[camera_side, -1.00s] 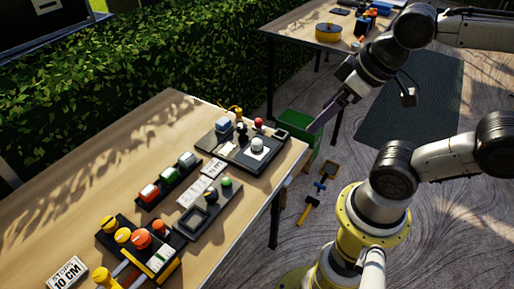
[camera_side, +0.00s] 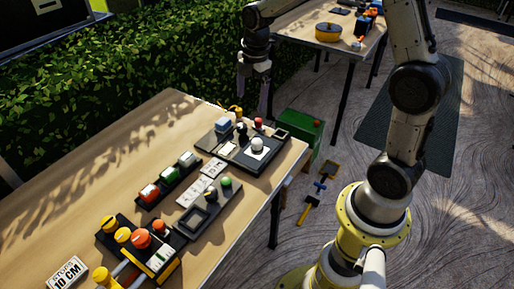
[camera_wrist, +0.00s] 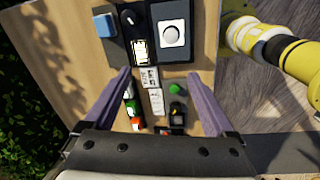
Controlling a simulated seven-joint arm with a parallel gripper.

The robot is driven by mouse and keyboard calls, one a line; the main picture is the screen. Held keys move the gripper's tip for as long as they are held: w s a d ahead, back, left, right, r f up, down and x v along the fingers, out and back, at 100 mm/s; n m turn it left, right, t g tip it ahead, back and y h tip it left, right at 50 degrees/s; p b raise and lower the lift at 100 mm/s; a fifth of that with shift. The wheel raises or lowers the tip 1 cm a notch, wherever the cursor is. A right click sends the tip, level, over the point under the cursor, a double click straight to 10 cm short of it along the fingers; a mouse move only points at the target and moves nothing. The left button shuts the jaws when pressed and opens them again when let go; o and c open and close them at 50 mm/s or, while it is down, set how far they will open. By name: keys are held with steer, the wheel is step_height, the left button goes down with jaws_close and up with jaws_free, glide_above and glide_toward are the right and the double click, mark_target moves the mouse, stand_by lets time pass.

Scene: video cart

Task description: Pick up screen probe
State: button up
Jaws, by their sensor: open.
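My gripper (camera_side: 252,108) hangs over the far end of the near table in the side view, with its two purple fingers apart and pointing down. In the wrist view my gripper (camera_wrist: 158,74) is open, with nothing held between the fingers. I cannot tell for sure which piece is the screen probe. The far dark panel (camera_side: 240,158) carries a white knob (camera_side: 257,145), a black knob (camera_side: 241,128) and a pale card (camera_side: 229,147). In the wrist view the white knob (camera_wrist: 172,35), black knob (camera_wrist: 129,17) and bright card (camera_wrist: 139,49) lie beyond the fingertips.
A blue-topped block (camera_side: 222,124) sits beside the panel. A hedge (camera_side: 110,70) borders the table.

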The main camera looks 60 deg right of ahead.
steer(key=g, duration=0.1)
glide_above(257, 141)
step_height(257, 141, down, 6)
steer(key=shift+m, duration=0.3)
steer(key=f, duration=0.7)
steer(key=shift+a+f, duration=0.1)
steer(key=shift+a, duration=0.1)
steer(key=shift+d+f, duration=0.15)
steer(key=shift+f, duration=2.85)
steer(key=shift+r, duration=0.1)
jaws_close()
